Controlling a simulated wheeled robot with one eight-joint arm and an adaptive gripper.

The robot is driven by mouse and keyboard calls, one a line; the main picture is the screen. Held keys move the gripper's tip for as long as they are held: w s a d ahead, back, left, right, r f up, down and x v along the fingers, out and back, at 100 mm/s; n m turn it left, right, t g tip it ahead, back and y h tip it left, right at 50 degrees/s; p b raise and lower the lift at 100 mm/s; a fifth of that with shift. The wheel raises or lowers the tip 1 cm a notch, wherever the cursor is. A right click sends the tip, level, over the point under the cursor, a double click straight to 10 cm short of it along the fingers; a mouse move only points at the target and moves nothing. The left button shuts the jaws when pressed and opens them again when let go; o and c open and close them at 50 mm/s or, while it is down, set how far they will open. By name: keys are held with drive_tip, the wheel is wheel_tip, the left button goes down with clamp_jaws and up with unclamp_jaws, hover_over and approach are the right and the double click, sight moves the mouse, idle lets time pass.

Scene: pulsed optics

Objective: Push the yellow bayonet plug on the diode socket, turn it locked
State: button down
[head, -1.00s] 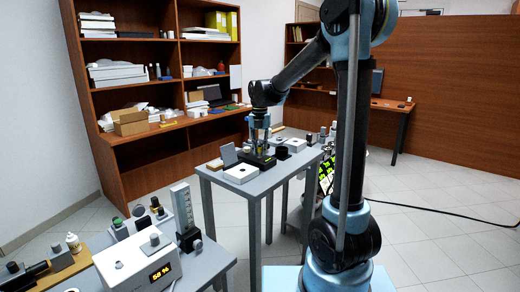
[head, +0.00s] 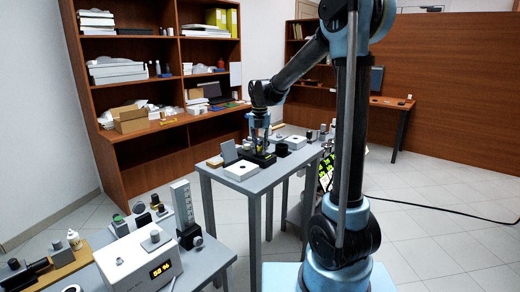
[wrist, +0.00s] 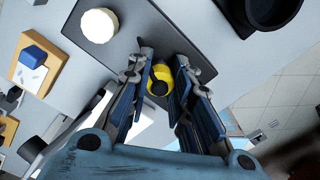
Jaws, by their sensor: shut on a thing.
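The yellow bayonet plug (wrist: 160,78) shows in the wrist view between the two blue-padded fingers of my gripper (wrist: 163,68), which are shut on it. It has a dark round middle. A dark plate (wrist: 135,20) lies beyond the plug. In the head view my gripper (head: 259,140) points down over a dark base (head: 262,161) on the small grey table. The diode socket is hidden by the plug and fingers, so I cannot tell how far the plug is seated or turned.
On the grey table (head: 262,183), white boxes (head: 241,171) and (head: 293,142) stand close around my gripper. A dark cylinder (wrist: 265,12) is at the wrist view's top right, and a white round cap (wrist: 98,25) sits on the plate. A box with a yellow display (head: 140,263) is nearer.

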drive_tip(key=shift+f, duration=0.1)
idle(0.5)
drive_tip(key=m, duration=0.4)
drive_tip(key=shift+m, duration=0.4)
drive_tip(key=m, duration=0.4)
drive_tip(key=shift+m, duration=0.4)
drive_tip(key=m, duration=0.4)
drive_tip(key=shift+m, duration=0.4)
